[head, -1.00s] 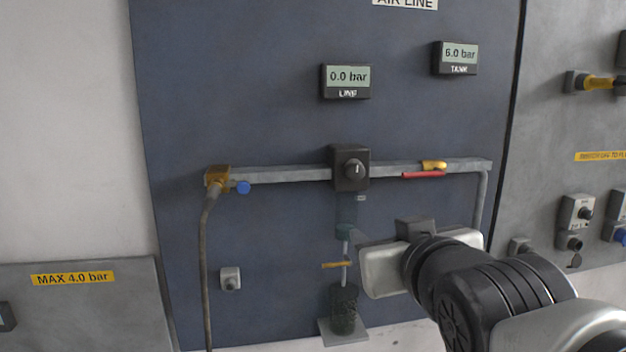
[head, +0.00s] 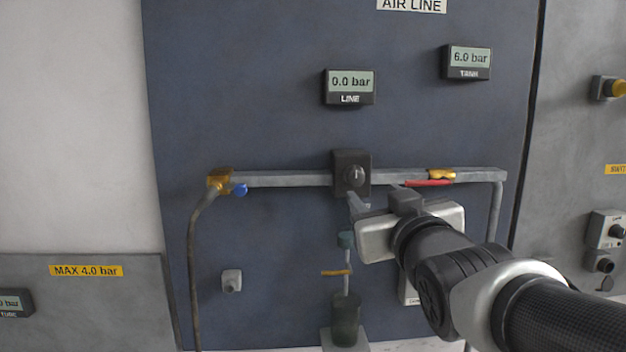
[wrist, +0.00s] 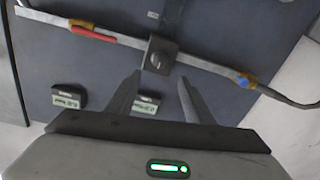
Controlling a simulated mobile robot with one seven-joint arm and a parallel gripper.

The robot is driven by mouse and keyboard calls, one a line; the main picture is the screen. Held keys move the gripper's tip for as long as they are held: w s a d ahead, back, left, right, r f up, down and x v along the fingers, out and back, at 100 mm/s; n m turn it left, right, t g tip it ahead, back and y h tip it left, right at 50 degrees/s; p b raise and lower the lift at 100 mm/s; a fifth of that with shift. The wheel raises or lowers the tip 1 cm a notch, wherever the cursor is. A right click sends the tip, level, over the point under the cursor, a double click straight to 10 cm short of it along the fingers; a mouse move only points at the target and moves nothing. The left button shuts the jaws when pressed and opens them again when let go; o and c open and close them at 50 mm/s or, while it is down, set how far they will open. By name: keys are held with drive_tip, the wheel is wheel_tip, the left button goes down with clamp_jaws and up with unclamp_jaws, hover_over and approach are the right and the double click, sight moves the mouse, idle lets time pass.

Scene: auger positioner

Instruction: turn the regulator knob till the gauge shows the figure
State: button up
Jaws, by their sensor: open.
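The regulator knob (head: 355,175) is a dark round knob on a black block in the middle of the grey pipe. It also shows in the wrist view (wrist: 155,61), beyond and between my fingertips. The line gauge (head: 349,87) above it reads 0.0 bar. The tank gauge (head: 467,62) at the upper right reads 6.0 bar. My gripper (wrist: 157,82) is open and empty, its two fingers apart and pointing toward the knob. In the head view my gripper is just below and right of the knob; whether it touches the block I cannot tell.
A yellow MAX 4.0 bar label (head: 86,271) is on the grey panel at left. A red lever (head: 428,183) lies along the pipe right of the knob. A blue-handled valve (head: 239,190) is at the left end.

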sight(356, 179)
drive_tip(key=w+p, duration=0.1)
drive_tip(key=w, duration=1)
drive_tip(key=shift+w+a, duration=0.15)
drive_tip(key=shift+a, duration=0.05)
drive_tip(key=c, duration=1)
drive_tip(key=shift+c, duration=0.2)
drive_tip(key=shift+f+m+b, duration=0.1)
drive_tip(key=shift+m+b, duration=0.2)
drive_tip(key=shift+b, duration=0.2)
